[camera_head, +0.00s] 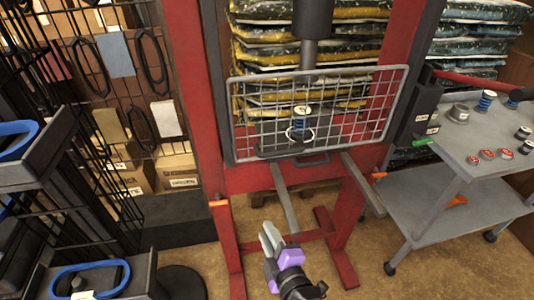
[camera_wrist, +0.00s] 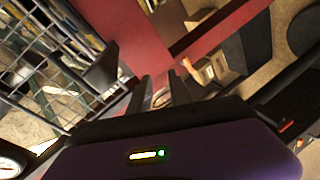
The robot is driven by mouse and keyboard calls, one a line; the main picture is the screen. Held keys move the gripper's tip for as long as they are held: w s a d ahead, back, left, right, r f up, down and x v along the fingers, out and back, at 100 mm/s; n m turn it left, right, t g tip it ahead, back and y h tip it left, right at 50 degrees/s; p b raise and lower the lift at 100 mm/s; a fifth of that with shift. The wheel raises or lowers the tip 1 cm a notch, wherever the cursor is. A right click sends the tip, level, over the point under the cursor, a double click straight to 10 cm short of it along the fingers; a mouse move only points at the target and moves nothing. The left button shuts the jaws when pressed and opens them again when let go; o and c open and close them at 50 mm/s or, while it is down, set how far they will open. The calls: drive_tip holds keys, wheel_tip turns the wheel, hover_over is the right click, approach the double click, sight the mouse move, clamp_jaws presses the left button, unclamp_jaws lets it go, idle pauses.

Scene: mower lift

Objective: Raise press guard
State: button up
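The press guard (camera_head: 376,118) is a grey wire-mesh panel across the front of the red press (camera_head: 193,100). It hangs low, over the work area, and a dark handle (camera_head: 312,160) sits at its lower edge. Behind the mesh, a blue spring part (camera_head: 301,112) stands below the press ram (camera_head: 309,52). My gripper (camera_head: 268,238) is below and in front of the guard, apart from it. The wrist view shows its two dark fingers (camera_wrist: 158,92) with a gap between them and nothing clearly held. The mesh shows at upper left there (camera_wrist: 45,62).
A grey cart (camera_head: 462,150) with springs and small red-topped parts stands at the right. A dark rack (camera_head: 38,165) with blue rings stands at the left. Two grey bars (camera_head: 286,197) jut forward below the guard. Brown floor (camera_head: 405,270) is open at the lower right.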

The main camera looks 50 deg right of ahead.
drive_tip(key=w+d+r+h, duration=0.3)
drive_tip(key=d+r+h, duration=0.1)
drive_tip(key=r+h, duration=0.1)
drive_tip(key=m+g+h+p, duration=0.1)
drive_tip(key=m+g+h, duration=0.2)
drive_tip(key=h, duration=0.2)
approach(281, 153)
drive_tip(key=x, duration=0.3)
drive_tip(key=p+x, duration=0.1)
drive_tip(key=x, duration=0.6)
drive_tip(key=shift+w+d+f+p, duration=0.2)
drive_tip(key=shift+w+p, duration=0.1)
drive_tip(key=shift+p, duration=0.1)
clamp_jaws()
